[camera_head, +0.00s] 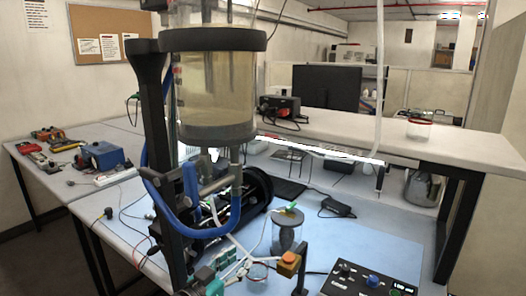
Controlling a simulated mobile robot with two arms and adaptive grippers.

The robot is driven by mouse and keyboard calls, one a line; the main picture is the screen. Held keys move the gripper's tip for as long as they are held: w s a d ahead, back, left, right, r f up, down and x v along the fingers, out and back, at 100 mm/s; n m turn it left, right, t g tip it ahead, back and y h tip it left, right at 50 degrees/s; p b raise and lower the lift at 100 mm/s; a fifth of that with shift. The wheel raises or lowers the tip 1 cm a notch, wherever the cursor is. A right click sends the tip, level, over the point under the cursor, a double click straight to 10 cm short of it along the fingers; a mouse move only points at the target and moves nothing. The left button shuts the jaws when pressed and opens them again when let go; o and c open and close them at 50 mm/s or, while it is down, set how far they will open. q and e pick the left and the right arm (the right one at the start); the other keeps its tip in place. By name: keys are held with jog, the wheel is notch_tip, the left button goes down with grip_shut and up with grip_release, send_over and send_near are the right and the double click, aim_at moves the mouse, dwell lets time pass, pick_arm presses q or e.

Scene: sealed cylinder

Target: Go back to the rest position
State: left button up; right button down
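A large clear cylinder (216,98) with pale yellowish liquid stands at centre left, upright and held by dark collars on a black post (172,170). A metal fitting sits under it, with a thick blue hose (188,212) looping below. I cannot make out either gripper, or an arm coming in from either side. The cylinder and its post hide part of the bench behind them.
An orange button box (288,263) and a black control panel (368,281) are at the front right. A monitor (326,87) and a red-lidded jar (419,128) stand behind. A blue device (101,155) sits on the left bench. The blue surface is bare around (385,235).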

pick_arm(q)
jog(key=s+a+f+n+g+y, duration=0.25)
jog(key=s+f+g+y, duration=0.25)
jog(key=s+f, duration=0.9)
jog(key=s+a+f+n+g+y, duration=0.1)
jog(key=s+a+f+g+y, duration=0.1)
jog(key=s+a, duration=0.35)
jog(key=s+a+f+n+g+y, duration=0.1)
jog(key=s+a+f+g, duration=0.1)
jog(key=s, duration=0.6)
jog(key=s+a+f+g+y, duration=0.1)
jog(key=s+a+g+y, duration=0.1)
jog(key=s+a, duration=0.35)
notch_tip(320, 180, down, 25)
jog(key=s+d+g, duration=0.1)
jog(key=s+d, duration=0.1)
jog(key=s, duration=0.1)
jog(key=s+a+f+g, duration=0.1)
jog(key=s+a+f, duration=0.2)
jog(key=s+f, duration=1.4)
jog(key=shift+f+g, duration=0.3)
jog(key=shift+f, duration=0.1)
